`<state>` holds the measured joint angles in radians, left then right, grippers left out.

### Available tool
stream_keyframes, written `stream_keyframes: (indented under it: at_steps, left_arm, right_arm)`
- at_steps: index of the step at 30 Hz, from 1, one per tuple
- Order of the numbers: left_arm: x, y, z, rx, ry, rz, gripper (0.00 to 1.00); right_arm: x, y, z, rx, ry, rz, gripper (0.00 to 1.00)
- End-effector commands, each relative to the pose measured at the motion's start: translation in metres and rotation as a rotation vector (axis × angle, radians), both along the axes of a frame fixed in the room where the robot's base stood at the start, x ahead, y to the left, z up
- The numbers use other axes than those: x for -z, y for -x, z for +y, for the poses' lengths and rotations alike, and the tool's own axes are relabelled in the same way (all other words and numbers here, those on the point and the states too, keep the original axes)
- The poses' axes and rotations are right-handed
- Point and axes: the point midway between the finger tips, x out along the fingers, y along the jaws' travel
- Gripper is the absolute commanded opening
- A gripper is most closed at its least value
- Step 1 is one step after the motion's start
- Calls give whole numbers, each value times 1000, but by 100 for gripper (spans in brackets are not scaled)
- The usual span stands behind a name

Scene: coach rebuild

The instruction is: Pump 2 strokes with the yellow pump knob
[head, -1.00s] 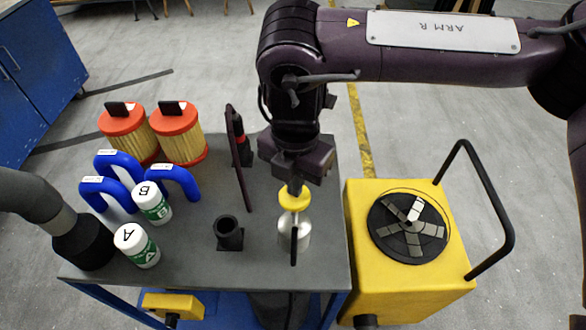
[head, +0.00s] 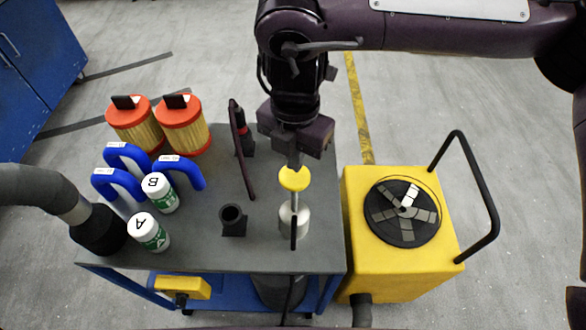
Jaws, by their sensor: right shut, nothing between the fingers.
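The yellow pump knob (head: 294,179) is a round disc on top of a thin metal rod. The rod stands out of a pale metal canister (head: 288,221) on the grey cart top, with a stretch of rod showing between them. A thin black spout points toward the front. My right gripper (head: 294,161) is shut and empty, pointing down directly over the knob. Its tips are at the knob's top; I cannot tell whether they touch. My left gripper is not in view.
On the cart top (head: 205,257) stand a black cup (head: 232,219), two white bottles, blue curved pipes and two orange-capped filters (head: 183,125). A dark upright bar (head: 241,150) is left of my gripper. A yellow machine (head: 355,215) stands on the right.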

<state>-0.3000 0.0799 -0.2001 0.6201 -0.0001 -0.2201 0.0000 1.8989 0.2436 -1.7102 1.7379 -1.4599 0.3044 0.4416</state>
Motion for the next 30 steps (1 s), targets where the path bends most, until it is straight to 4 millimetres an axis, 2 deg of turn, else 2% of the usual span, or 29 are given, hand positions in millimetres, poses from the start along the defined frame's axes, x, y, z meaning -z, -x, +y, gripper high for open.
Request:
stream_keyframes:
  at_steps: [16,30]
  left_arm:
    - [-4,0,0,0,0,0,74]
    - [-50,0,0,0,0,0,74]
  right_arm:
    - [-4,0,0,0,-1,0,0]
    - [-51,0,0,0,0,0,0]
